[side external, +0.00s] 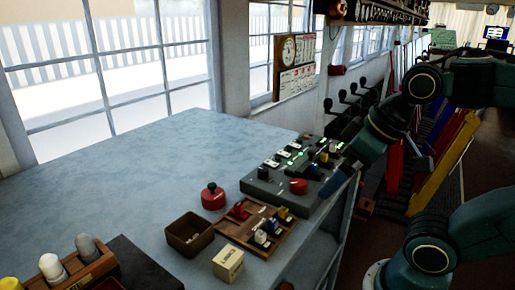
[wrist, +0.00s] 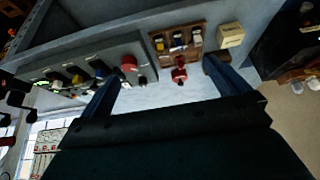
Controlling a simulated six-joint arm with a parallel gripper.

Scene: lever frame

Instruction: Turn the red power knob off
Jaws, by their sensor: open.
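A red knob (side external: 298,186) sits on the near end of a grey-green control panel (side external: 262,190). In the wrist view the red knob (wrist: 129,62) shows at the panel's right end, beyond and between my two blue fingers. My gripper (side external: 333,182) is above the panel's right side in the side view, just right of the red knob. In the wrist view my gripper (wrist: 160,72) is open, with nothing between its fingers. The fingers appear apart from the knob. The left finger covers part of the panel in the wrist view.
A wooden tray (side external: 280,243) with several small coloured pieces lies beside the panel. A brown open box (side external: 188,235) and a cream box (side external: 228,264) are nearby. The table's left side is clear.

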